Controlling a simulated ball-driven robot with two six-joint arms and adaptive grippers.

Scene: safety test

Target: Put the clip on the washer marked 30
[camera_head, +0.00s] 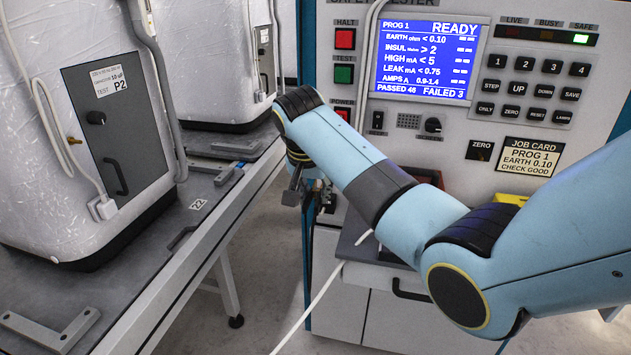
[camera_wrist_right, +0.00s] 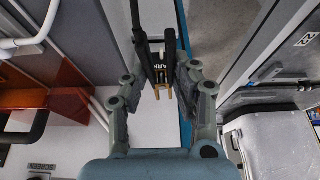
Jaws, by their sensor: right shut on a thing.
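My right gripper (camera_head: 308,190) hangs at the end of my blue arm, in front of the tester and right of the bench. In the right wrist view my right gripper (camera_wrist_right: 161,72) is shut on a dark clip (camera_wrist_right: 158,60) with brass-coloured jaws, which point towards the bottom of that view. A plastic-wrapped washer (camera_head: 40,120) with a dark panel reading P2 stands on the near left. A second wrapped washer (camera_head: 215,60) stands behind it. The clip touches neither washer. I can read no 30 on either. My left gripper is out of view.
The grey bench (camera_head: 185,225) carries a 22 label (camera_head: 198,204) and a metal bracket (camera_head: 50,328). The tester (camera_head: 480,70) fills the right, its screen (camera_head: 425,60) reading READY. A white cable (camera_head: 318,298) hangs in front of it. Open floor lies between bench and tester.

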